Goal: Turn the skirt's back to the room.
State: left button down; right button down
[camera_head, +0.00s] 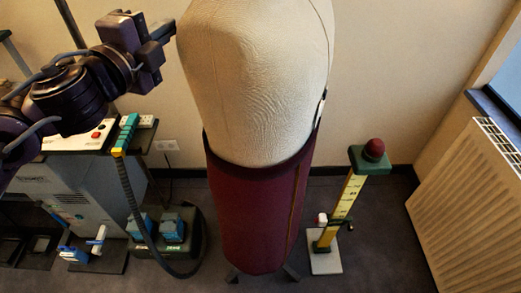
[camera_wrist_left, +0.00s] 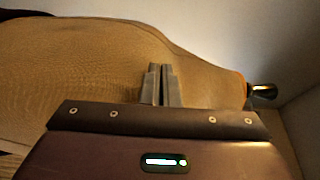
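The dark red skirt (camera_head: 248,215) hangs on the lower part of a cream cloth dress form (camera_head: 255,80). A thin lengthwise line (camera_head: 297,200), perhaps a seam or zip, shows on the skirt's right side. My left gripper (camera_head: 168,30) is beside the upper left of the form, well above the skirt's top edge. In the left wrist view its two fingers (camera_wrist_left: 160,85) are close together, with nothing visible between them, in front of the form's tan cloth (camera_wrist_left: 90,65). I cannot tell if they touch it. The skirt's far side is hidden. My right gripper is not in view.
A yellow measuring stand (camera_head: 342,205) with a red pincushion (camera_head: 374,150) stands right of the skirt. A grey machine (camera_head: 75,190) and a dark base with blue parts (camera_head: 165,240) stand left. A radiator (camera_head: 470,200) is at the far right. The wall is close behind.

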aim_at(179, 40)
pick_arm(q)
jog(key=shift+d, duration=0.1)
jog(key=shift+s+d+n+t+y+b, duration=0.3)
jog(key=shift+s+d+n+y, duration=0.45)
jog(key=shift+s+y, duration=0.25)
jog(key=shift+s+d+n+t+y+b, duration=0.3)
jog(key=shift+s+d+n+y, duration=0.4)
jog(key=shift+y, duration=0.4)
jog(key=shift+d, duration=0.1)
